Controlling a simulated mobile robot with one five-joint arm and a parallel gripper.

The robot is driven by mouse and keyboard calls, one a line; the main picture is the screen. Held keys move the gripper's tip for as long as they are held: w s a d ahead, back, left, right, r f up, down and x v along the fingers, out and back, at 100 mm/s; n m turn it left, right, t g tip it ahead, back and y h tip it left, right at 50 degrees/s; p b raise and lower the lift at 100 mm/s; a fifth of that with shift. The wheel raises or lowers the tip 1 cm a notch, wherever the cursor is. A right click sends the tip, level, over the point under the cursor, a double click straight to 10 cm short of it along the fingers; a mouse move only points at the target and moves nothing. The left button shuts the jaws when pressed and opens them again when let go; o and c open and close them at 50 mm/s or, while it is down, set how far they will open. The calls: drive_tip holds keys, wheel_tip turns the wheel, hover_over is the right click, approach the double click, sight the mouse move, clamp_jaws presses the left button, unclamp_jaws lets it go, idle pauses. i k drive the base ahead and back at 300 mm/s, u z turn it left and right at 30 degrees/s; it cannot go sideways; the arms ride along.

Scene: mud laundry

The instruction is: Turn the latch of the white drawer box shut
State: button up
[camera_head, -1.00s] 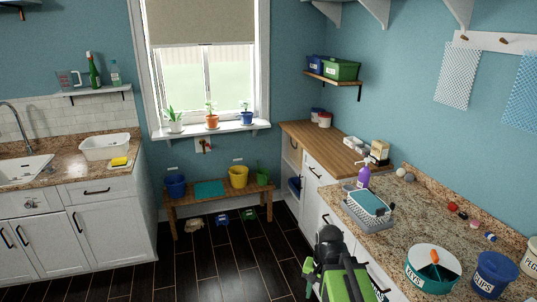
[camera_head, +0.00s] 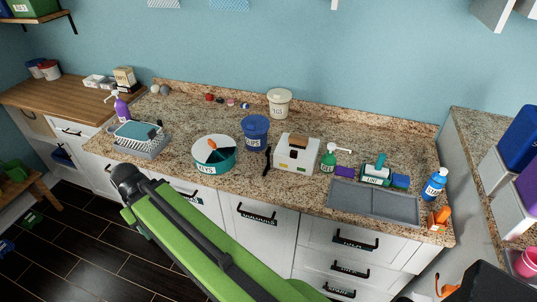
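A white box (camera_head: 284,155) stands on the granite counter against the dark-handled cabinets below, right of the middle. A brown block lies on its top. My green arm (camera_head: 200,242) reaches from the bottom edge up to the left, ending in a black joint over the floor and cabinet fronts. It is apart from the box. I cannot make out gripper fingers in the picture.
A blue tub (camera_head: 255,133) and a teal-and-white round container (camera_head: 213,155) stand left of the box. A green bottle (camera_head: 328,160) and a grey tray (camera_head: 372,206) are to its right. A dark block with an orange part (camera_head: 442,287) shows at the lower right.

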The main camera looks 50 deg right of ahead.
sight(267, 167)
drive_tip(key=z, duration=0.95)
drive_tip(key=k, duration=1.3)
drive_tip(key=z, duration=0.3)
drive_tip(key=i, duration=1.5)
drive_tip(key=u, duration=0.05)
drive_tip(key=k, duration=0.6)
drive_tip(key=z, duration=0.1)
